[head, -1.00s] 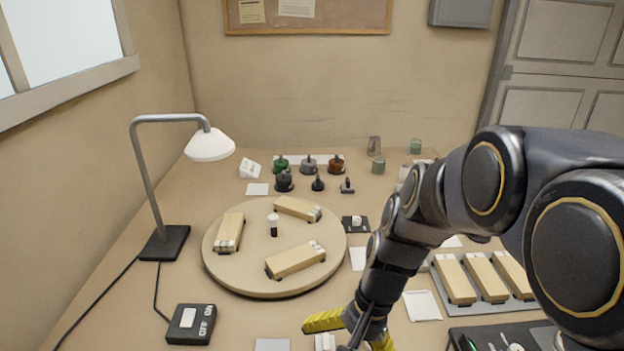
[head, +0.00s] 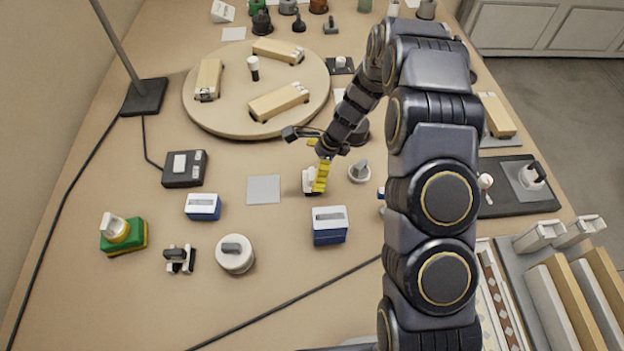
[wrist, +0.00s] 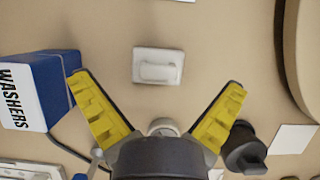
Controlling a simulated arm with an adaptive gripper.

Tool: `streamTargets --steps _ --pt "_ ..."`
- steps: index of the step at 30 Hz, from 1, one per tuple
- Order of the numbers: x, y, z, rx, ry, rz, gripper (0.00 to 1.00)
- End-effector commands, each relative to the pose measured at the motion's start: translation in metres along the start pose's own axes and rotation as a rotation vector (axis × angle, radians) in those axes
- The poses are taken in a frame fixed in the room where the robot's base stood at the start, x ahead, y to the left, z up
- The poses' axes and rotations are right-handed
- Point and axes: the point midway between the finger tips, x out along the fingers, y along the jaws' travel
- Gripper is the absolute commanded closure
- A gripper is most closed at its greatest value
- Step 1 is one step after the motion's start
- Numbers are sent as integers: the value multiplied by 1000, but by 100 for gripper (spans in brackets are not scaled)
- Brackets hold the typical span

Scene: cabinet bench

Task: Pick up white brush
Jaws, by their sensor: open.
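A small white block with a raised handle, which I take to be the white brush (head: 309,180), lies on the bench beside my gripper (head: 317,160). In the wrist view the brush (wrist: 158,66) lies flat on the bench, centred between the spread yellow fingertips of my gripper (wrist: 157,83). My gripper is open with nothing between its fingers. In the head view the lower yellow finger partly covers the brush. I cannot tell the exact height of the fingertips above it.
A blue washers box (wrist: 38,90) stands close to the left finger in the wrist view; a dark knobbed piece (wrist: 245,150) is by the right one. A round turntable (head: 215,115) holds wooden blocks. A white round piece (head: 360,173) sits right of my gripper. A grey card (head: 264,190) lies left.

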Motion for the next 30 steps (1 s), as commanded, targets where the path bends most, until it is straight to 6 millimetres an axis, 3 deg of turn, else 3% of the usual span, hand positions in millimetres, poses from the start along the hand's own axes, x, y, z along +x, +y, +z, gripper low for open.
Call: streamTargets --steps 12,19,20,24,30 --pt "50 2 -11 -3 -1 3 0" --pt "52 1 -11 -4 1 0 0" --pt "52 1 -11 -4 1 0 9" --pt "52 1 -11 -4 1 0 67" --pt "52 1 -11 -4 1 0 68"
